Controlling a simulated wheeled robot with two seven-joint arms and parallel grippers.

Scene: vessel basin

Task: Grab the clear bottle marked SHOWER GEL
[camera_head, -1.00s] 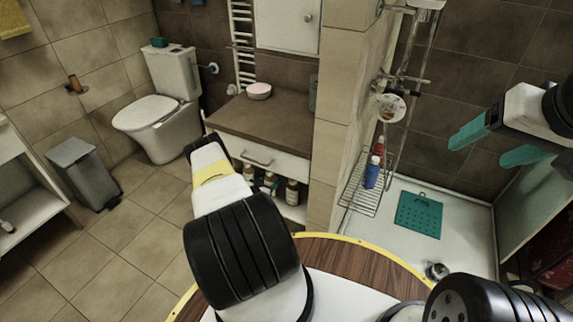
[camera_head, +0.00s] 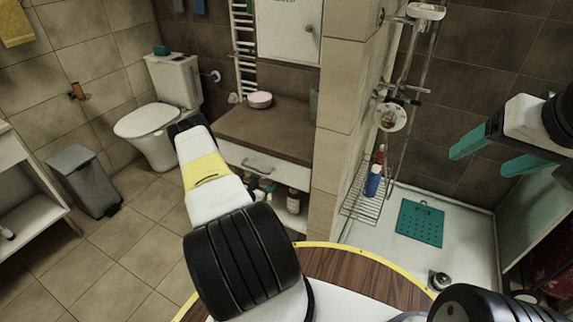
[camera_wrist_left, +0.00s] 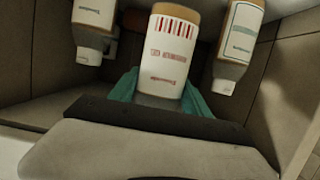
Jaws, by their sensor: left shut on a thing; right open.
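In the left wrist view, my left gripper (camera_wrist_left: 162,92) has its teal fingers shut around the middle bottle (camera_wrist_left: 168,52). This bottle has a tan-brown body and a white label with red print too blurred to read. I cannot tell whether it is the SHOWER GEL one. In the head view the left fingers and this bottle are hidden by my arm, which reaches toward the cabinet. A bottle with a white label (camera_head: 293,201) stands at the right end of the low shelf under the drawer. My right gripper (camera_head: 483,158) is open and empty, before the shower wall.
In the wrist view, a bottle on the left (camera_wrist_left: 94,25) and one on the right (camera_wrist_left: 238,45) flank the held one closely. The drawer (camera_head: 262,163) is above the shelf. A wire rack (camera_head: 362,207) holds a blue bottle (camera_head: 373,181) and a red bottle (camera_head: 379,154).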

